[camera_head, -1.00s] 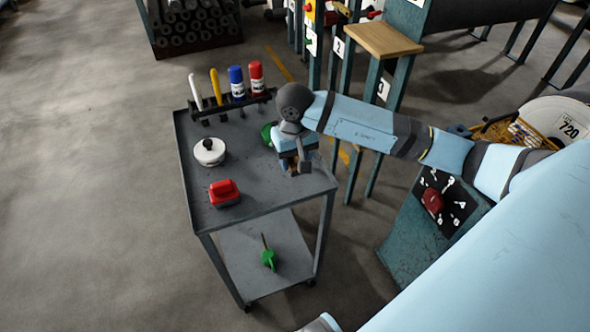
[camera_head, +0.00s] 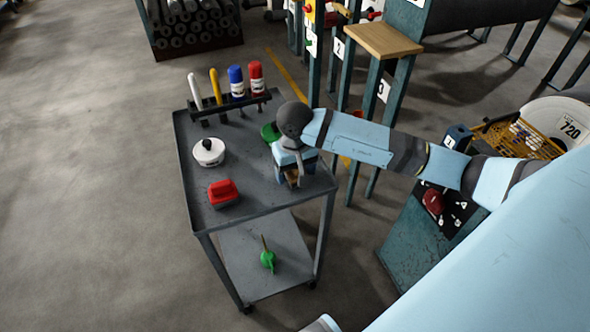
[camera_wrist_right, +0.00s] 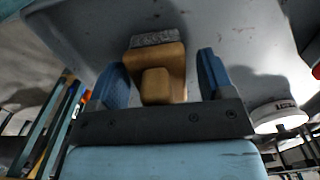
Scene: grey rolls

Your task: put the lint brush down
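The lint brush (camera_wrist_right: 155,62), a tan wooden block with a grey pad and a stubby handle, is between the blue fingers of my right gripper (camera_wrist_right: 160,68) in the right wrist view. The fingers are open, with gaps on both sides of the brush. The brush appears to be on the grey cart top (camera_head: 240,155), though its contact is hidden. In the head view, my right gripper (camera_head: 294,176) is low over the cart's right side and mostly covers the brush. My left gripper is out of view.
On the cart are a white round container (camera_head: 208,152), a red block-like tool (camera_head: 223,192), a green object (camera_head: 270,133) close behind my gripper, and a black rack (camera_head: 230,105) with markers and bottles. A wooden-topped stand (camera_head: 383,40) is behind right. The cart's front middle is clear.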

